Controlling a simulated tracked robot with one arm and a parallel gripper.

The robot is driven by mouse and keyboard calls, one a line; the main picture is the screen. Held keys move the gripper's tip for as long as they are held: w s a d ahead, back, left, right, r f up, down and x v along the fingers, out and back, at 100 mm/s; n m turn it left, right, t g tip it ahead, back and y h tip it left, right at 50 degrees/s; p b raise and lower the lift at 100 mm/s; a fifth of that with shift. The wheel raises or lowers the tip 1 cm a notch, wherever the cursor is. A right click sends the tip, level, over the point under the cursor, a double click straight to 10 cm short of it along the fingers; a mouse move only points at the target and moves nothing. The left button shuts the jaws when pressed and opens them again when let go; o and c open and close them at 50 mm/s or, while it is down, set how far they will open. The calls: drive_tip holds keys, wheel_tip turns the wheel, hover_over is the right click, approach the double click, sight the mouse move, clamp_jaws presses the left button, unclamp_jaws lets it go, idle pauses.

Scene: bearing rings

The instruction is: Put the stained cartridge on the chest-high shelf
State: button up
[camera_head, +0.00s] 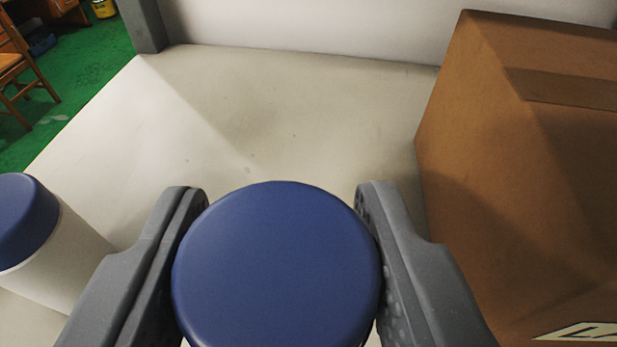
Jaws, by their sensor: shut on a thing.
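My gripper (280,250) is shut on a cartridge with a round blue cap (278,265), one grey finger pressed on each side. Only the top of the held cartridge shows; its body and any stain are hidden below the cap. Beneath and beyond it is a pale shelf surface (235,120) with faint specks. I cannot tell whether the held cartridge touches this surface. A second cartridge, white with a blue cap (25,220), stands at the left edge of the view, apart from my left finger. No stain shows on its visible side.
A large brown cardboard box (520,150) stands close on the right. A grey post (145,25) rises at the back left corner. The surface ahead, between post and box, is clear. Beyond the left edge lie a green floor (75,85) and a wooden chair (20,75).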

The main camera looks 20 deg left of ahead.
drive_tip(key=shift+w+a+r, duration=0.1)
drive_tip(key=shift+w, duration=0.4)
drive_tip(key=shift+w, duration=0.1)
drive_tip(key=shift+w+a, duration=0.1)
drive_tip(key=shift+w, duration=0.1)
drive_tip(key=shift+f, duration=1.8)
drive_tip(key=o, duration=1)
drive_tip(key=shift+f, duration=0.1)
drive_tip(key=shift+o, duration=0.2)
drive_tip(key=v, duration=1.2)
drive_tip(key=shift+b, duration=0.4)
drive_tip(key=shift+s, duration=0.1)
